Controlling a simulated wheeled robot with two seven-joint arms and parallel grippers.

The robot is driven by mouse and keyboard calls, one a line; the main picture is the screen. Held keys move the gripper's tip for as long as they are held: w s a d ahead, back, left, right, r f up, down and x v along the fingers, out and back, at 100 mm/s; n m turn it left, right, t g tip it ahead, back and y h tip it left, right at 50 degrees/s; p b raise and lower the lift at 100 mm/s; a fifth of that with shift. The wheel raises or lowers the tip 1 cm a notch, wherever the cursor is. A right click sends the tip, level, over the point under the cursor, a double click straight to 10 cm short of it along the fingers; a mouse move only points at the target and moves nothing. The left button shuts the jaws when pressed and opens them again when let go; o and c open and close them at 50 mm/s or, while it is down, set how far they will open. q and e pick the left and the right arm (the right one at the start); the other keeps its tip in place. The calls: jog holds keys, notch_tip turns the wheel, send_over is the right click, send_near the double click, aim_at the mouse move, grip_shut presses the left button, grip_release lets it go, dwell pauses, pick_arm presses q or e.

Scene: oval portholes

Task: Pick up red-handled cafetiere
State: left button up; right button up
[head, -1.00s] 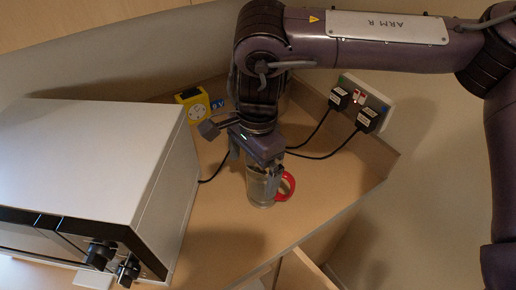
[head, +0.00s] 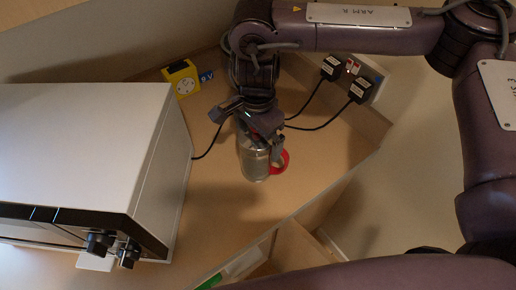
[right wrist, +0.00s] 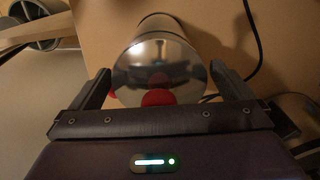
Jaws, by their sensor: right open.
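The cafetiere (head: 252,164) stands on the wooden counter in the head view, a glass-and-metal pot with a red handle on its right side. My right gripper (head: 262,138) is at its top, pointing down, and hides part of it. In the right wrist view the cafetiere's shiny round lid (right wrist: 165,62) shows between the two spread fingers of my right gripper (right wrist: 162,85), with red parts at its near edge. The gripper is open; whether either finger touches the cafetiere I cannot tell. My left gripper is not in view.
A white oven-like appliance (head: 85,140) with black knobs stands to the left. A yellow socket box (head: 181,77) and a wall socket with two black plugs (head: 343,80) are behind, with cables across the counter. The counter ends in front, above an open drawer (head: 300,245).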

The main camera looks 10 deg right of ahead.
jog(key=shift+f, duration=0.25)
jog(key=shift+c, duration=0.4)
jog(key=c, duration=1.7)
